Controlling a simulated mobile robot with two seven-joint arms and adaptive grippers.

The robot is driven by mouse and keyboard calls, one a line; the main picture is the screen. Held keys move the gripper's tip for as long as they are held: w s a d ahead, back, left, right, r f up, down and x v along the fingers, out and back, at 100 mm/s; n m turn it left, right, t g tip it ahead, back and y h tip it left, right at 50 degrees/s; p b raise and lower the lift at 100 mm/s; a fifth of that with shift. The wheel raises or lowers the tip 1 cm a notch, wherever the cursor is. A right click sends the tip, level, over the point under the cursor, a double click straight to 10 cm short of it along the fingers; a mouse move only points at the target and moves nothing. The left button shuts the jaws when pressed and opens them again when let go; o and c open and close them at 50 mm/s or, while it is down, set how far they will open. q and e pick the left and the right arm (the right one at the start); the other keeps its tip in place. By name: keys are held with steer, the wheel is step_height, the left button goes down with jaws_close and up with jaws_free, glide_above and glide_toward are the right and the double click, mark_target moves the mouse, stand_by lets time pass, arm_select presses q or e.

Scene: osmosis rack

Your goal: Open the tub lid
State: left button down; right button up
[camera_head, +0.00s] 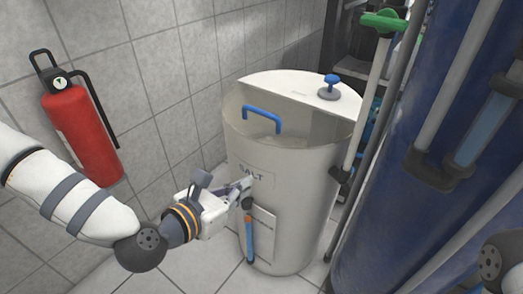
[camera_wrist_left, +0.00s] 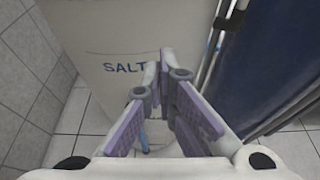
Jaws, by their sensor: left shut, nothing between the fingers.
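The tub (camera_head: 290,215) is a pale, upright cylinder marked SALT, and it also shows in the left wrist view (camera_wrist_left: 110,30). The back half of its top is a flat white lid part (camera_head: 290,88) with a blue knob (camera_head: 328,82). The front half looks sunken, with a blue bar handle (camera_head: 262,120) above it; I cannot tell whether this half is a closed flap or open. My left gripper (camera_head: 244,186) is shut and empty, at the tub's front near the SALT label, below the rim. It also shows in the left wrist view (camera_wrist_left: 162,68). Contact with the tub is unclear. My right gripper is out of view.
A red fire extinguisher (camera_head: 80,135) hangs on the tiled wall at the left. A large blue tank (camera_head: 410,220) and grey pipes stand close on the tub's right. A blue-and-orange tube (camera_head: 249,232) runs down the tub's front. Tiled floor is free in front.

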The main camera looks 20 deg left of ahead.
mark_target(276, 155)
arm_select(q)
steer(key=x, duration=0.9)
steer(key=shift+d+b, duration=0.15)
steer(key=shift+b, duration=0.2)
steer(key=shift+w+d+r, duration=0.1)
steer(key=shift+w+d, duration=0.15)
steer(key=shift+w, duration=0.3)
step_height(276, 155, up, 3)
steer(key=shift+s+a+r+p, duration=0.1)
steer(key=shift+r+p, duration=0.05)
steer(key=shift+p, duration=0.7)
steer(key=shift+r, duration=0.25)
steer(key=shift+f, duration=0.1)
